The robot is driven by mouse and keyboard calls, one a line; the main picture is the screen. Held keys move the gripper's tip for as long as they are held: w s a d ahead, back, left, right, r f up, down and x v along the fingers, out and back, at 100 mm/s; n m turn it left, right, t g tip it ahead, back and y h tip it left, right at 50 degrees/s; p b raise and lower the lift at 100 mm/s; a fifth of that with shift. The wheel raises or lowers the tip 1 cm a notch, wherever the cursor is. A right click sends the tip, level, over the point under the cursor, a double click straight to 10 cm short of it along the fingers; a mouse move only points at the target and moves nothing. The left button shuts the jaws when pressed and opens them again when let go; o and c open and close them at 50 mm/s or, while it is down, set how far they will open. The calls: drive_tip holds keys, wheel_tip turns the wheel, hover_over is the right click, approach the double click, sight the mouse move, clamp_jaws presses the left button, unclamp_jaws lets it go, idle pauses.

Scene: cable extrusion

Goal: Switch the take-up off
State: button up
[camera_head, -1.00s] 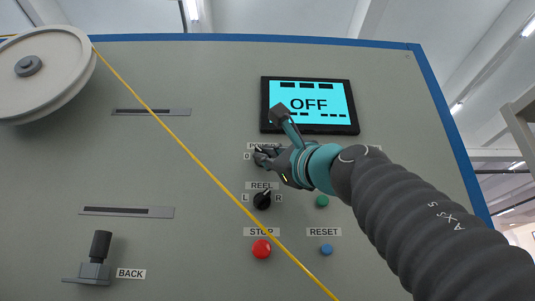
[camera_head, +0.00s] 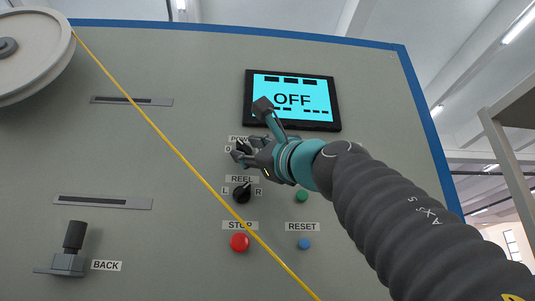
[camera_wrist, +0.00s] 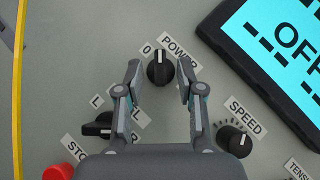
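The black POWER knob (camera_wrist: 160,70) is in the wrist view, with its white mark toward the top, near the 0 label (camera_wrist: 147,48). My gripper (camera_wrist: 159,80) is open, one finger on each side of the knob, with visible gaps between fingers and knob. In the head view my gripper (camera_head: 240,151) is at the POWER label and hides most of the knob. The display (camera_head: 292,100) reads OFF in large letters on cyan; part of it also shows in the wrist view (camera_wrist: 285,40).
The REEL knob (camera_head: 242,192), red STOP button (camera_head: 240,242), green button (camera_head: 302,196) and blue RESET button (camera_head: 304,244) sit below. The SPEED knob (camera_wrist: 234,138) is right of my gripper. A yellow cable (camera_head: 180,155) crosses the panel diagonally from the reel (camera_head: 40,55).

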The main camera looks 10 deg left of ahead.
drive_tip(key=v, duration=1.1)
drive_tip(key=shift+s+d+f, duration=0.2)
idle(0.4)
